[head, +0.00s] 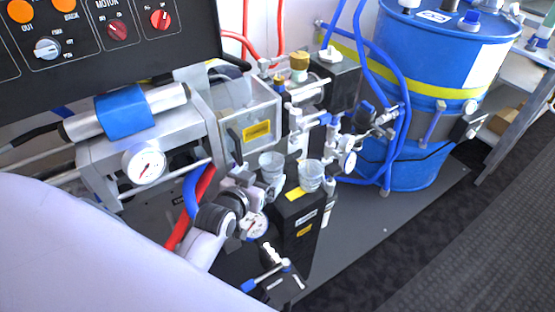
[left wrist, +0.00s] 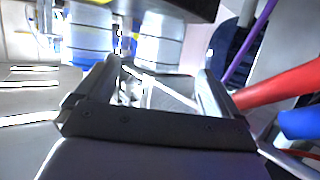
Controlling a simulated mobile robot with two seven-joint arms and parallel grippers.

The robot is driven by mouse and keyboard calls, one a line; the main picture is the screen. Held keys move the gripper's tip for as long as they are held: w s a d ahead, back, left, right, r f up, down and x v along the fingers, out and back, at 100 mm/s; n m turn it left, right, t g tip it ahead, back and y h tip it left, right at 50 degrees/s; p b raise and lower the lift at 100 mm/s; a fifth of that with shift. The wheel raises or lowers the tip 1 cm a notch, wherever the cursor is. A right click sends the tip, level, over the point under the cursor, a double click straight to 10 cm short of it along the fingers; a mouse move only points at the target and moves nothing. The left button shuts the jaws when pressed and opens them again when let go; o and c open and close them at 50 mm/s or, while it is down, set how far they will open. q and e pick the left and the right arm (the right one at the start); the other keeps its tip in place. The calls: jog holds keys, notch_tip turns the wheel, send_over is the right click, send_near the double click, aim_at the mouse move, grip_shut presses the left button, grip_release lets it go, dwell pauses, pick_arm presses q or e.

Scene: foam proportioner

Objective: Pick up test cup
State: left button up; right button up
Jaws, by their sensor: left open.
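Two clear, ringed plastic cups stand upright close together in the middle of the head view: a left cup (head: 271,162) and a right cup (head: 311,174). The right one stands on a black box (head: 300,218); what the left one rests on is partly hidden. I cannot tell which is the test cup. My left gripper (head: 259,188) is just in front of and below the left cup's rim. In the left wrist view its jaws (left wrist: 160,78) are apart, with one cup (left wrist: 90,35) and another cup (left wrist: 157,40) beyond them. My right gripper is not in view.
A pressure gauge (head: 256,226) sits close below my left wrist. Red and blue hoses (head: 192,195) run left of it. A metal frame box (head: 248,118), valves and another gauge (head: 348,162) crowd behind the cups. A blue drum (head: 430,65) stands right. Floor at lower right is clear.

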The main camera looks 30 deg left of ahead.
aim_at(276, 161)
pick_arm(q)
jog(key=shift+b+x, duration=0.45)
jog(key=shift+x, duration=3.05)
jog(key=shift+d+r, duration=0.1)
jog(key=c, duration=1)
